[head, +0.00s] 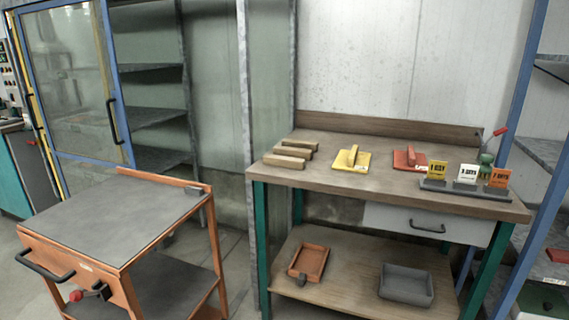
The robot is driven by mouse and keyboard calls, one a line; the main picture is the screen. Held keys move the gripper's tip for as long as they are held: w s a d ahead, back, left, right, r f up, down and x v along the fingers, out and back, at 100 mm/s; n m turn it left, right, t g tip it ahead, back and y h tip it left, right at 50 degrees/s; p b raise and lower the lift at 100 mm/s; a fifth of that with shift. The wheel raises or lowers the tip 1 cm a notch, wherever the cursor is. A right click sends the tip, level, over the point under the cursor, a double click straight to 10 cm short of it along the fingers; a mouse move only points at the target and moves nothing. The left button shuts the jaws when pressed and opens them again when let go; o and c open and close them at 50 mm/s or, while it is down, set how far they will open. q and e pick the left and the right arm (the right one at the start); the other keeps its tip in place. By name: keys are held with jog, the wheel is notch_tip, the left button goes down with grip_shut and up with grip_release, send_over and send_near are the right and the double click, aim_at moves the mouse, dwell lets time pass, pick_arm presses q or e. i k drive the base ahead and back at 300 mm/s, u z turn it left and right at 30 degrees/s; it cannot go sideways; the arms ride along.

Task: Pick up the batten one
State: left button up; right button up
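Three wooden battens lie side by side at the left end of the workbench top in the head view: a rear one (300,143), a middle one (293,152) and a front one (284,161). They are plain light brown bars, lying flat. Which of them is batten one cannot be told, as no marking shows on them. Neither my left nor my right gripper is in view.
The workbench (340,183) also holds a yellow float (351,160), a red float (408,159) and a stand with several cards (466,187). Two trays (308,262) (405,285) sit on its lower shelf. An orange cart (115,215) with a clear top stands left.

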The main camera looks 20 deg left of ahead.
aim_at(298, 164)
jog(key=z, duration=0.7)
jog(key=i, duration=1.85)
jog(key=u, duration=0.85)
